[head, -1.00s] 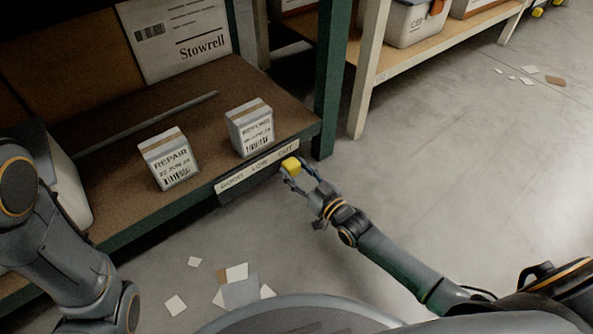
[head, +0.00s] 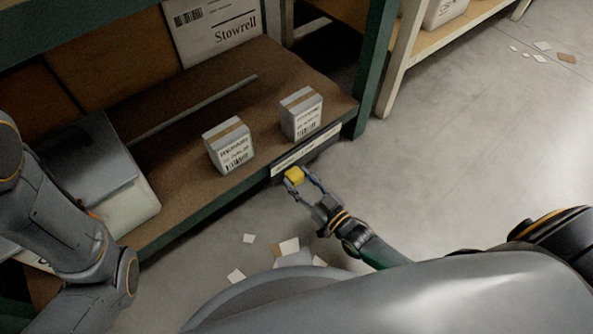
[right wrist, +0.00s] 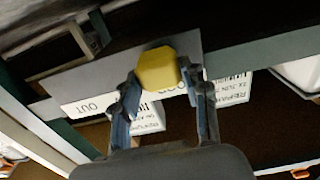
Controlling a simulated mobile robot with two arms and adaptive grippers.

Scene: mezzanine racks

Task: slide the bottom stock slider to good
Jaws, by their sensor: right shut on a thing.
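The bottom stock slider has a yellow knob (head: 294,175) on a pale label strip (head: 318,145) along the shelf's front edge. My right gripper (head: 301,180) is shut on the knob. In the right wrist view the knob (right wrist: 157,69) sits between the fingers of my gripper (right wrist: 163,86). There the word OUT on the strip (right wrist: 92,103) is clear of the knob at the left. GOOD is partly covered just right of the knob, so I cannot tell its exact mark. My left arm shows at the left of the head view, but its gripper does not.
Two small labelled boxes (head: 229,146) (head: 301,113) stand on the brown shelf (head: 190,100) behind the strip. A green post (head: 374,65) rises at the shelf's right end. A grey-lidded bin (head: 90,155) is at left.

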